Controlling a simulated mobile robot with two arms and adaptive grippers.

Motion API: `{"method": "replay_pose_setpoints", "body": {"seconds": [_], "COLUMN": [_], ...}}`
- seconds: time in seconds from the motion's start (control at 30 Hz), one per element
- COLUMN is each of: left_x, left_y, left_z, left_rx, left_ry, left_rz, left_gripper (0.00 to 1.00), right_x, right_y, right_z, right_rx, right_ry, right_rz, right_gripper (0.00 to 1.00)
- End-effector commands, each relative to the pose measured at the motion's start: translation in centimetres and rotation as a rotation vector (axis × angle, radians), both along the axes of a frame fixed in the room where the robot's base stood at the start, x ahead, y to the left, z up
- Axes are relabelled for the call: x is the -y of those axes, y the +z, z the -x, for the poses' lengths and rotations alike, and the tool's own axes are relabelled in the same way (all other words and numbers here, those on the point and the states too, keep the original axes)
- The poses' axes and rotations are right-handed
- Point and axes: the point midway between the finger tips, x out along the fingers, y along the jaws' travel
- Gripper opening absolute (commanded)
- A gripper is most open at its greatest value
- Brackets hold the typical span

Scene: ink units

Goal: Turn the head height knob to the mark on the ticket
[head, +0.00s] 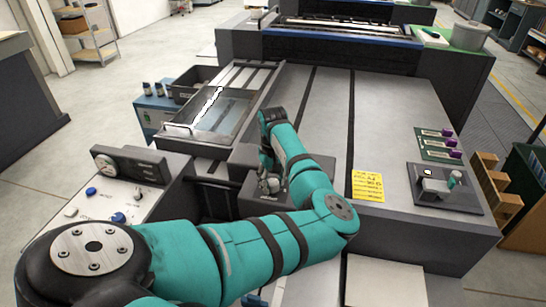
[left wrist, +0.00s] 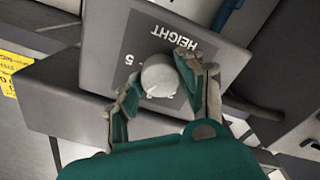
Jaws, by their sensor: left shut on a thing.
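The height knob (left wrist: 159,80) is a pale round knob on a dark grey panel (left wrist: 85,92) marked HEIGHT and 5, which appear upside down in the left wrist view. My left gripper (left wrist: 158,76) has one finger on each side of the knob and is shut on it. In the head view my left gripper (head: 268,174) reaches down to the dark box at the machine's near edge and hides the knob. The yellow ticket (head: 368,186) lies on the grey machine top, right of my arm; its writing is too small to read. My right gripper is not in view.
A control panel (head: 116,200) with a gauge and several knobs stands at left. A clear-covered tray (head: 215,115) lies behind it. A small dark device (head: 446,188) and a green board with purple-ended items (head: 438,143) sit at right. The grey top between is largely clear.

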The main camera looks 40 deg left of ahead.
Motion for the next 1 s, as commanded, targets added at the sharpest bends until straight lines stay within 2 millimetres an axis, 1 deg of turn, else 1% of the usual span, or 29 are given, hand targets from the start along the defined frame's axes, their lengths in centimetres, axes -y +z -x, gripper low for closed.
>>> {"method": "replay_pose_setpoints", "body": {"seconds": [0.03, 0.1, 0.3, 0.4, 0.6, 1.0], "left_x": [-0.1, -0.1, -0.1, -0.1, -0.1, -0.1], "left_y": [0.7, 0.7, 0.5, 0.3, 0.2, 0.1], "left_z": [0.1, 0.1, 0.1, 0.0, -0.1, -0.1], "left_rx": [-0.005, -0.003, -0.002, -0.001, 0.001, 0.003], "left_ry": [-0.035, -0.085, -0.197, -0.235, -0.277, -0.286], "left_rz": [-0.002, -0.002, -0.002, -0.001, -0.001, -0.003], "left_gripper": [0.07, 0.07, 0.07, 0.07, 0.07, 0.07], "right_x": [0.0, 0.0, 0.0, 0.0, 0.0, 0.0], "right_y": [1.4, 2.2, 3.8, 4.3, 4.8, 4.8], "right_z": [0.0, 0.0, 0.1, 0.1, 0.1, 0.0], "right_rx": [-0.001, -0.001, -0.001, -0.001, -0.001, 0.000], "right_ry": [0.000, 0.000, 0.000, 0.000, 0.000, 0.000], "right_rz": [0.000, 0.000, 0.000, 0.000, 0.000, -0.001], "right_gripper": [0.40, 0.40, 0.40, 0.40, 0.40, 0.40]}}
